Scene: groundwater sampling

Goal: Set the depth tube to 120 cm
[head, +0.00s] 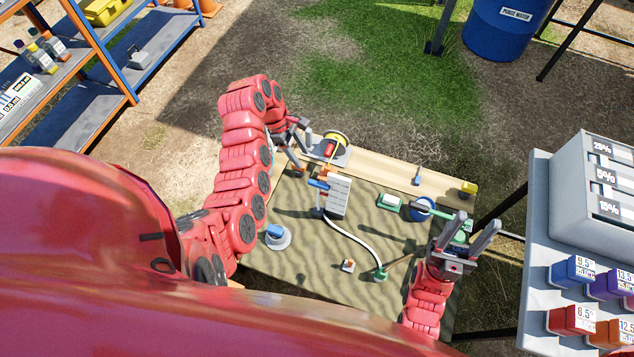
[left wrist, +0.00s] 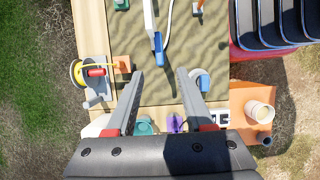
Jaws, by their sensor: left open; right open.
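A white panel (head: 340,196) with lines of print stands on the sandy mat (head: 300,250), with a blue handle (head: 318,184) at its left side. A pale tube (head: 355,238) curves from near its foot to a green fitting (head: 380,274). I cannot tell for sure which part is the depth tube, and no depth reading is legible. My left gripper (head: 302,157) is open and empty, above the left of the panel. In the left wrist view the blue handle (left wrist: 158,42) lies just beyond the open fingertips (left wrist: 160,74). My right gripper (head: 477,222) is open and empty at the table's right.
A yellow-ringed reel (head: 334,146) sits on the wooden edge beside my left gripper. A blue knob on a grey base (head: 277,236), a green-white block (head: 389,202) and a blue ring (head: 421,208) stand on the mat. A grey cabinet (head: 597,190) is at the right.

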